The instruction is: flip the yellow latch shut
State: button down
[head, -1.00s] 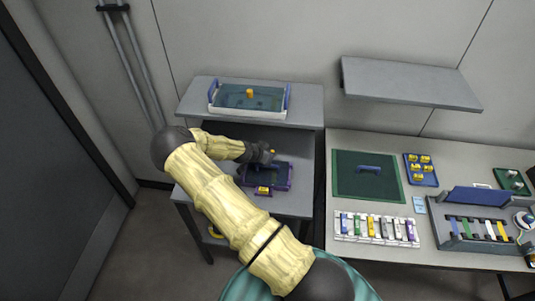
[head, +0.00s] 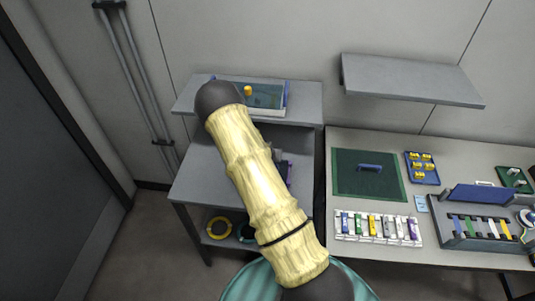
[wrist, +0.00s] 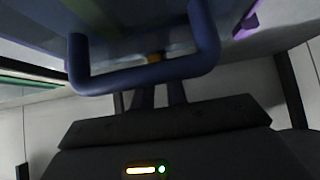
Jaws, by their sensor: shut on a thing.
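My gripper (wrist: 161,94) reaches past a dark blue handle (wrist: 145,77) in the wrist view. The bar hides the fingertips, so the latch's angle cannot be told. The purple-edged case (head: 289,172) shows only as a strip beside my arm in the head view. My arm hides the rest of it and my gripper's fingers there. A purple part (wrist: 246,22) shows at the upper right in the wrist view.
A tray with blue handles (head: 287,93) stands on the raised shelf behind, holding a yellow knob (head: 248,90). The work table at right holds a green mat (head: 350,183), a white rack (head: 375,240) and a blue tray (head: 434,178). A yellow ring (head: 218,228) lies on the lower shelf.

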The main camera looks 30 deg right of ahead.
dwell(0.3)
jog(key=c, duration=1.4)
grip_release()
jog(key=shift+s, duration=0.1)
jog(key=b+v, duration=0.2)
jog(key=v, duration=1.5)
jog(key=shift+r+b, duration=0.2)
jog(key=shift+b, duration=0.1)
